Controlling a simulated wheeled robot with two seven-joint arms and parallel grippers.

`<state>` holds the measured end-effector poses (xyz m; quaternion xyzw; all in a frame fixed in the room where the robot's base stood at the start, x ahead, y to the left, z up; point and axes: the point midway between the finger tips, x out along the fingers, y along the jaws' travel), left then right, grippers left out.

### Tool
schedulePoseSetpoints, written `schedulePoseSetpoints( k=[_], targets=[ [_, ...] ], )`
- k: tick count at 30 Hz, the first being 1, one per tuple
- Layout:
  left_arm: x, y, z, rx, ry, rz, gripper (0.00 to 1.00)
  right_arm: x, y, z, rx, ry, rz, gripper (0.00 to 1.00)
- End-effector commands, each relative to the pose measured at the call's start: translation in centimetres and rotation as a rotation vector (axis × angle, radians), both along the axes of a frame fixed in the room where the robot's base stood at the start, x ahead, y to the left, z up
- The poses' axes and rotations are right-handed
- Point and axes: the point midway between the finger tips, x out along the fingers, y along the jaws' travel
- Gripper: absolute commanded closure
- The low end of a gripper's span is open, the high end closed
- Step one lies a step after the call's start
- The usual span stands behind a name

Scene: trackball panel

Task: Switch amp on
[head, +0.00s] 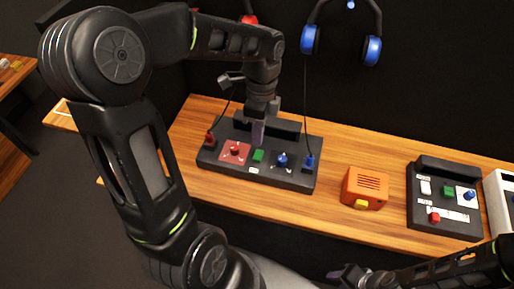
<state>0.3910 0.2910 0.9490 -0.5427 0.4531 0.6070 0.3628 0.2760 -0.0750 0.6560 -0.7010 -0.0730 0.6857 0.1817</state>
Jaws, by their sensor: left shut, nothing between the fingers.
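A dark panel (293,178) lies on the wooden bench, with a red knob (235,150) on a red plate, a green button (258,156) and a blue knob (282,159) in a row. A red plug (210,139) and a blue plug (309,162) stand at its two ends. No readable label tells which part is the amp. My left gripper (257,138) is shut and empty, pointing down over the panel just behind the green button; I cannot tell whether it touches. My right gripper (346,275) is low at the bottom edge, away from the panel, its fingers unclear.
An orange box (365,185) with a grille and yellow button sits right of the panel. Further right is a second dark panel (443,215) with coloured controls. Blue headphones (341,42) hang on the dark wall. The bench (332,205) is bare between panel and orange box.

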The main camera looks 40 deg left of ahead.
Motion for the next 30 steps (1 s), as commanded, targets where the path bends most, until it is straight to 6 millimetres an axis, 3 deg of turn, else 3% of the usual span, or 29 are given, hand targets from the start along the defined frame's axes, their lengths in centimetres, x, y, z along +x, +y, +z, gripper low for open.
schedulePoseSetpoints(
  k=[3,10,30],
  targets=[
    [-0.5,-0.1,-2.2,-0.001,0.005,-0.001,1.0,0.0,0.0,0.4,-0.001,0.001,-0.001,0.64],
    [-0.8,-0.3,-5.0,0.0,0.001,0.0,1.0,-0.1,0.0,0.7,-0.003,0.003,-0.001,0.64],
    [-1.1,-0.4,-6.2,0.0,0.001,-0.001,1.0,-0.1,0.0,0.4,-0.001,0.002,0.0,0.64]
  ],
)
